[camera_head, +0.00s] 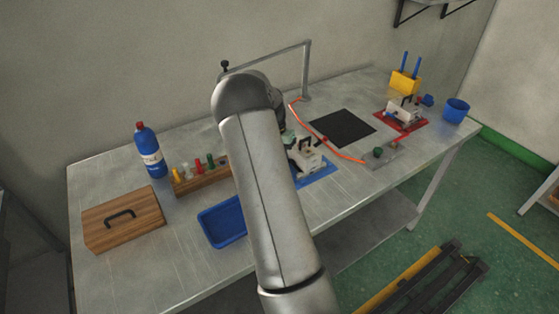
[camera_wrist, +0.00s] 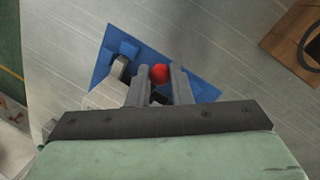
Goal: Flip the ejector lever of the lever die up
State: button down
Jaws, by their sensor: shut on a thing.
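The lever die (camera_head: 306,164) is a pale block with a dark top part, sitting on a blue mat (camera_head: 322,176) and partly hidden by my arm in the head view. In the wrist view the die (camera_wrist: 104,96) shows as a pale block on the blue mat (camera_wrist: 200,89). A round red knob (camera_wrist: 159,73), which looks like the end of the ejector lever, sits between my fingertips. My gripper (camera_wrist: 160,82) is shut on it. Most of the lever is hidden by the fingers, so its angle cannot be told.
A blue tray (camera_head: 222,222), a wooden rack (camera_head: 203,179) with coloured pieces, a blue bottle (camera_head: 149,150) and a wooden board (camera_head: 123,220) stand left. A black mat (camera_head: 343,128), an orange hose (camera_head: 328,146) and another die on a red mat (camera_head: 401,123) are right.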

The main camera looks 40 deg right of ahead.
jog(key=shift+r, duration=0.1)
jog(key=c, duration=1.3)
grip_release()
jog(key=b+v, duration=0.1)
jog(key=v, duration=1.6)
jog(key=shift+d+r+b, duration=0.2)
jog(key=shift+d+b, duration=0.05)
jog(key=shift+b, duration=0.15)
jog(key=shift+a, duration=0.1)
